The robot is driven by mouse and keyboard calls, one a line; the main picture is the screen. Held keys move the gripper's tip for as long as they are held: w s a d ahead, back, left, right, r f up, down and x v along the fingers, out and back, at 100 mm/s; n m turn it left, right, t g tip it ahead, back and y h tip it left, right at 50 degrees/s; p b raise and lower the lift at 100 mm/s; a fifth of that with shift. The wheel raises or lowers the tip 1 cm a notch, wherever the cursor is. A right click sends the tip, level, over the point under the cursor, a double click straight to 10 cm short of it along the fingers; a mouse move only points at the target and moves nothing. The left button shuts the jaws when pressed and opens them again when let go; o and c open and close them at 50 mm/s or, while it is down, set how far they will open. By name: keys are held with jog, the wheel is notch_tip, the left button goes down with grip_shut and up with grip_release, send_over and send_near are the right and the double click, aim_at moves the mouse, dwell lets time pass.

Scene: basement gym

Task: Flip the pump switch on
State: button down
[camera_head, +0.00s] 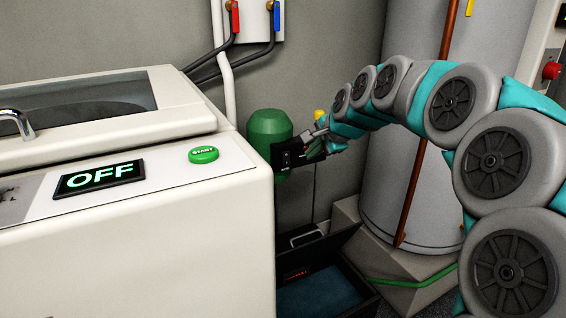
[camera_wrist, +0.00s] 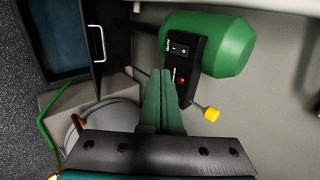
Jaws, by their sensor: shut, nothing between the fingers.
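The green pump (camera_head: 268,126) stands against the wall behind the white machine. A black switch box (camera_head: 288,157) is on its front. In the wrist view the pump (camera_wrist: 228,45) lies on its side, and the box carries a black rocker switch (camera_wrist: 179,49) with white marks and a red light (camera_wrist: 181,81). Which side of the rocker is pressed I cannot tell. My gripper (camera_wrist: 161,75) is shut and empty, its green fingertips close beside the box; whether they touch it is unclear. In the head view my gripper (camera_head: 318,143) is beside the box, partly hidden.
The white machine (camera_head: 150,240) at left has an OFF display (camera_head: 98,179) and a green START button (camera_head: 203,155). A yellow knob (camera_wrist: 211,114) sticks out near the pump. An open dark case (camera_head: 325,286) lies below. A grey tank (camera_head: 440,130) stands at right.

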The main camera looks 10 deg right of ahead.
send_near(287, 164)
jog(key=shift+p+x, duration=0.45)
jog(key=shift+x, duration=2.65)
jog(key=shift+s+f, duration=0.1)
jog(key=shift+f, duration=0.05)
jog(key=shift+f, duration=0.2)
jog(key=shift+r, duration=0.1)
